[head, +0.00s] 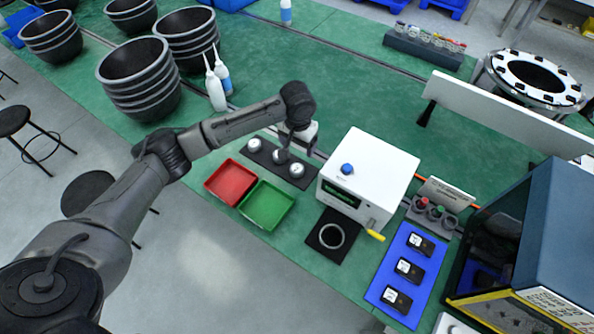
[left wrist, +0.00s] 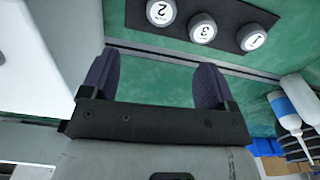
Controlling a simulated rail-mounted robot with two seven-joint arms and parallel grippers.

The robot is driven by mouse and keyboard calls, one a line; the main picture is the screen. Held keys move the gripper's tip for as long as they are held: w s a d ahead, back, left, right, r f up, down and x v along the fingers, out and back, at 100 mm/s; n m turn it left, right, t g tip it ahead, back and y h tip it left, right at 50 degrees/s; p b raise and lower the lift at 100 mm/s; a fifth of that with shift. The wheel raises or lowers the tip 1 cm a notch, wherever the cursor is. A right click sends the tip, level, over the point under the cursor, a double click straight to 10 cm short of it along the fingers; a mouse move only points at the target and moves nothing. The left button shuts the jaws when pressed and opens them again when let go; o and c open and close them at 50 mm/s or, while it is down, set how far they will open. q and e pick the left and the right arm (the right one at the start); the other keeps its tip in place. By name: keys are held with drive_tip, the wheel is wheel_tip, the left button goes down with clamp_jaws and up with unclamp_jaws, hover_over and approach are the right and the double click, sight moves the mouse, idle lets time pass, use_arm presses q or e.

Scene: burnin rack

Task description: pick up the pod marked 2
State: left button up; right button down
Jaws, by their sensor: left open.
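Three round white-topped pods sit on a black strip (left wrist: 190,20) at the top of the left wrist view. The pod marked 2 (left wrist: 161,12) is at the left end, nearest the white box; the pod marked 3 (left wrist: 203,28) is in the middle, and the pod marked 1 (left wrist: 251,37) is at the right end. In the head view the pod nearest the box (head: 297,170) matches the one marked 2. My left gripper (left wrist: 155,65) is open and empty, its fingers apart from the pods. In the head view it hangs over the strip, partly hiding the middle pod. My right gripper is not in view.
A white box (head: 370,170) with a blue knob stands just right of the strip. Red (head: 230,181) and green (head: 266,205) trays lie in front. Two white bottles (head: 215,88) stand behind left. A blue mat (head: 388,262) with black modules lies at right.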

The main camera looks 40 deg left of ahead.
sight(297, 168)
use_arm(q)
wheel_tip(297, 168, down, 8)
drive_tip(key=shift+s+f+b, duration=0.1)
drive_tip(key=shift+f+b, duration=0.15)
drive_tip(key=shift+b, duration=0.45)
drive_tip(key=shift+f+b, duration=0.65)
drive_tip(key=shift+f, duration=1.95)
drive_tip(key=shift+a, duration=0.1)
drive_tip(key=shift+c, duration=0.4)
drive_tip(key=c, duration=0.9)
drive_tip(key=shift+c, duration=0.2)
drive_tip(key=shift+r, duration=0.1)
